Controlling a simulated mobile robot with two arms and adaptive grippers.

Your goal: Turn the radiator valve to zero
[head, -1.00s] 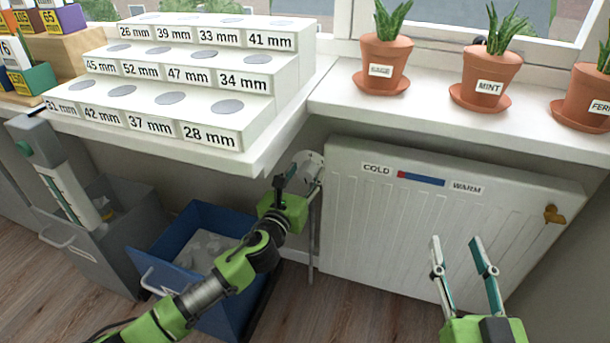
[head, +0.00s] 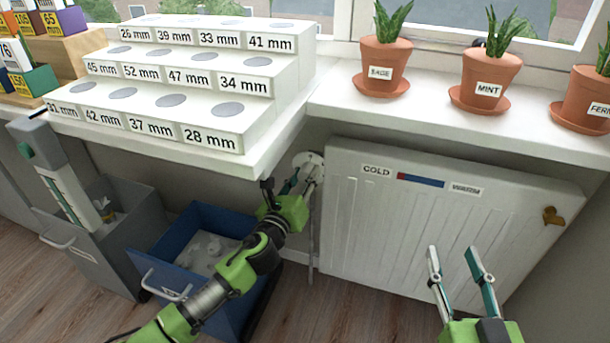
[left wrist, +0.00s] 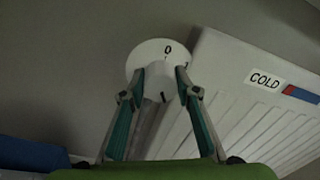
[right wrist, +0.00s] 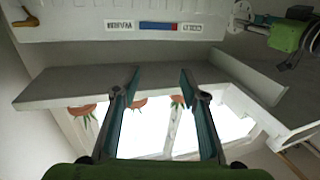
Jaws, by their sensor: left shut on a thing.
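The radiator valve (head: 309,160) is a white round dial at the radiator's left end. In the left wrist view its dial plate (left wrist: 144,56) shows a 0 at the top and part of another mark at right. The white knob (left wrist: 158,80) projects in front, with a dark mark low on its face, not clearly readable. My left gripper (head: 300,180) is shut on the knob, one finger on each side; it also shows in the left wrist view (left wrist: 160,82). My right gripper (head: 453,250) is open and empty in front of the radiator (head: 400,225).
A white sill (head: 420,115) with potted plants (head: 385,65) overhangs the radiator. A stepped white rack (head: 200,90) stands at left. A blue bin (head: 215,220) and a grey bin (head: 110,235) stand below. A brass fitting (head: 552,216) is at the radiator's right.

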